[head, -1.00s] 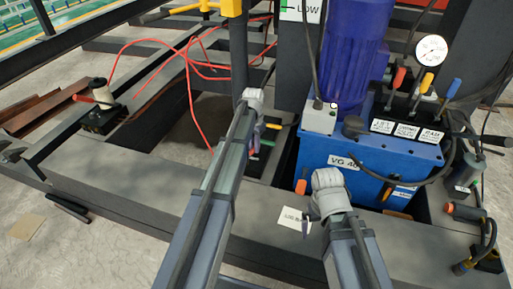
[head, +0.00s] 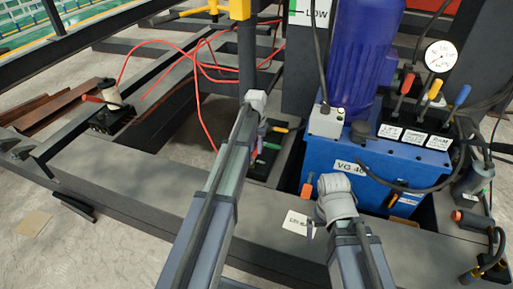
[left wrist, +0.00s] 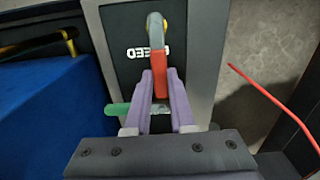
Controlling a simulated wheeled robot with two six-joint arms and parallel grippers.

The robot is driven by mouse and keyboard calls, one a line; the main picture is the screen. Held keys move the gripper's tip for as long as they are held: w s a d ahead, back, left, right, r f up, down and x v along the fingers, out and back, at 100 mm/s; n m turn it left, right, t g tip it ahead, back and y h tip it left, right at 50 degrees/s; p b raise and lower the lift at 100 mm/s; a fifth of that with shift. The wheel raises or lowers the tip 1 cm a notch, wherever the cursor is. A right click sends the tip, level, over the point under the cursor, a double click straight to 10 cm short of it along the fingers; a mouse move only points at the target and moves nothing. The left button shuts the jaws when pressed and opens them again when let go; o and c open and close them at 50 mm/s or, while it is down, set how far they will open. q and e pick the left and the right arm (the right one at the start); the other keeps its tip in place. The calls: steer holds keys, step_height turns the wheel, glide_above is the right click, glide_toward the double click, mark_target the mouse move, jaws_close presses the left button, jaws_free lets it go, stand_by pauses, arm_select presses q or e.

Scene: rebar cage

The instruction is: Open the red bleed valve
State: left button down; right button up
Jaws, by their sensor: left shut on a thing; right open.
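The red bleed valve handle (left wrist: 159,60) shows in the left wrist view, on a dark plate (left wrist: 125,68) with white lettering, upside down and partly covered, reading "EED". The handle points down the picture from a curved grey and yellow part at its upper end. My left gripper (left wrist: 160,84) has its purple fingers shut on the handle's near end. In the head view my left gripper (head: 262,130) is above the dark valve plate beside the blue tank, its fingers mostly hidden. My right gripper (head: 311,226) is open by the tank's front; its wrist hides most of it.
A green handle (left wrist: 118,109) sits close beside my left fingers. The blue tank (head: 340,160) carries a blue motor, several levers and a gauge (head: 440,55). A paper card (head: 300,223) lies on the dark frame beam. Red hose (head: 203,120) runs behind on the left.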

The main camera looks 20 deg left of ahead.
mark_target(256, 151)
arm_select(q)
steer(key=c, duration=0.8)
jaws_free()
steer(key=shift+o, duration=0.2)
steer(key=shift+r, duration=0.1)
arm_select(e)
steer(key=shift+r, duration=0.1)
arm_select(q)
step_height(256, 151, up, 8)
steer(key=p, duration=0.8)
arm_select(e)
step_height(256, 151, up, 8)
arm_select(q)
steer(key=shift+f, duration=0.2)
arm_select(e)
steer(key=shift+f, duration=0.2)
